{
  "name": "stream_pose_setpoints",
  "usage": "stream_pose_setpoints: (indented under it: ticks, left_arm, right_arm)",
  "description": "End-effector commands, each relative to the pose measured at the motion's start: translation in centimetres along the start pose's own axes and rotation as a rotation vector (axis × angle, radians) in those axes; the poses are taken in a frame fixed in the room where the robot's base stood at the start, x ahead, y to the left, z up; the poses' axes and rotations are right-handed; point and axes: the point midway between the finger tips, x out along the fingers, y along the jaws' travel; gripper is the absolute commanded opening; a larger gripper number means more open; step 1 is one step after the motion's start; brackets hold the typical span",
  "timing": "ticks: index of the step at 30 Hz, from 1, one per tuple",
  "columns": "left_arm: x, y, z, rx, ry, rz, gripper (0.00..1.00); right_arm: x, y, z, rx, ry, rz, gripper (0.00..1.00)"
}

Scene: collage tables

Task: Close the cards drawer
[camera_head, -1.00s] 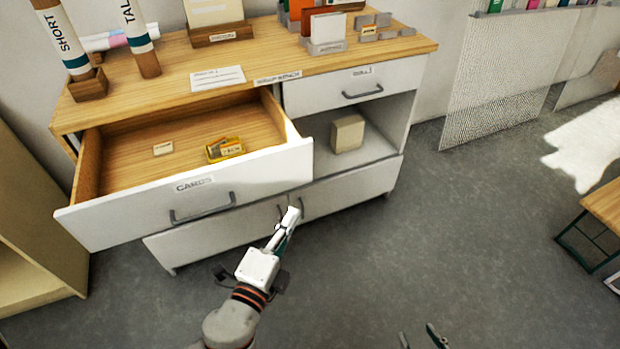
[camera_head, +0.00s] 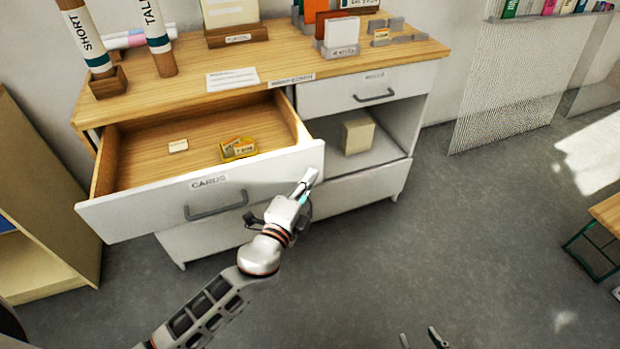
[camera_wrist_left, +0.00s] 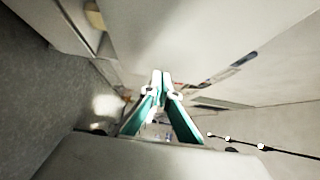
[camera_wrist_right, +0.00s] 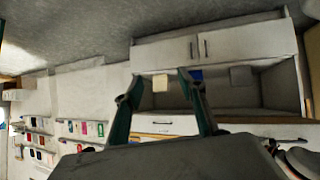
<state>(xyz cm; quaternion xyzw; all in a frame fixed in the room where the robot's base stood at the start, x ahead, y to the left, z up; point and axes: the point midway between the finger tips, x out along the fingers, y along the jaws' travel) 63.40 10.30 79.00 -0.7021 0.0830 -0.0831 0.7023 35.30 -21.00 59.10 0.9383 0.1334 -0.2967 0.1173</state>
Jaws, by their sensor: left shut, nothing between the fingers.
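The cards drawer (camera_head: 240,178) is pulled well out of the wooden-topped cabinet, with a white front, a CARDS label and a grey handle (camera_head: 216,204).
A closed drawer (camera_head: 360,90) and an open shelf with a beige box (camera_head: 357,134) are right of the cards drawer. The top (camera_head: 195,95) holds tubes, a paper and holders. A beige shelf unit (camera_head: 40,215) stands close at left.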

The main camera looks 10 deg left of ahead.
Motion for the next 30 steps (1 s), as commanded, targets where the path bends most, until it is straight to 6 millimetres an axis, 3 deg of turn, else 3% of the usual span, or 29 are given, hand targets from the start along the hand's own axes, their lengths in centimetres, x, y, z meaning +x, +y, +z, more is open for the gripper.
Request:
stream_pose_setpoints:
  ticks: [14,20,30]
  left_arm:
    - [0.9,0.1,1.1,0.000,-0.002,0.001,0.00]
    - [3.6,0.1,3.7,0.002,-0.003,-0.001,0.00]
    - [10.1,0.3,10.2,0.001,-0.003,0.002,0.00]
  right_arm:
    - [0.3,0.3,-0.9,-0.003,0.016,0.004,0.40]
    - [0.5,0.3,-0.7,-0.005,0.017,0.005,0.40]
    - [0.8,0.3,0.8,-0.013,-0.001,0.008,0.40]
